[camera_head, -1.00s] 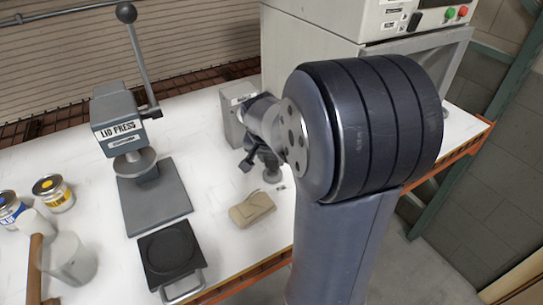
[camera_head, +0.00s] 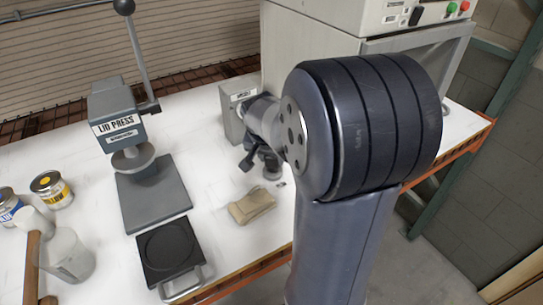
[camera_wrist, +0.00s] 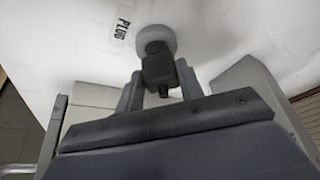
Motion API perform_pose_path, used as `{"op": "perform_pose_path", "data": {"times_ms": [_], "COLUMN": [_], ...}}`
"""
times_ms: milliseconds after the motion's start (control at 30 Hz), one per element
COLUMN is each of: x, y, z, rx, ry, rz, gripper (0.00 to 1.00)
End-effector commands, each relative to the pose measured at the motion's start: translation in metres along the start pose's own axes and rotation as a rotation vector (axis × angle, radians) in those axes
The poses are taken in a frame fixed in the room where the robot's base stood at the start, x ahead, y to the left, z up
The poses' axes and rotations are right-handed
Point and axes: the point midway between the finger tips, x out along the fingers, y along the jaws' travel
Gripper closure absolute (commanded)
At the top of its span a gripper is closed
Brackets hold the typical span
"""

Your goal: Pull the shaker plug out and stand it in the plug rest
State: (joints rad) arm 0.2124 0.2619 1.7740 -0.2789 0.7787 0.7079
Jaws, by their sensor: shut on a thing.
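My gripper (camera_wrist: 160,80) is shut on the dark, blocky shaker plug (camera_wrist: 158,66), which shows between its two grey fingers in the wrist view. The plug lines up with the round, pale grey plug rest (camera_wrist: 157,38); I cannot tell whether it touches the rest or hangs just over it. A label reading PLUG (camera_wrist: 121,31) lies on the table beside the rest. In the head view my gripper (camera_head: 258,156) points down at the rest (camera_head: 272,173), and my arm hides part of the scene. The plug is hard to make out there.
A grey box with a label (camera_head: 240,96) stands behind my gripper, close to the large cabinet (camera_head: 325,50). A tan folded cloth (camera_head: 252,206) lies in front of the rest. The lid press (camera_head: 118,125), a black plate (camera_head: 170,250) and cans (camera_head: 52,188) are at left.

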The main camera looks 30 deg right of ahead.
Motion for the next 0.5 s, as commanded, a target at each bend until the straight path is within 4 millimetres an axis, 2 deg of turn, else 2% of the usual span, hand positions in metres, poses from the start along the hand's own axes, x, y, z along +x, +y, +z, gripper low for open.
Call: {"op": "perform_pose_path", "data": {"times_ms": [500], "x": [0.013], "y": [0.000], "z": [0.006], "rx": [0.000], "ry": [0.000], "rz": [0.000], "gripper": [0.88]}}
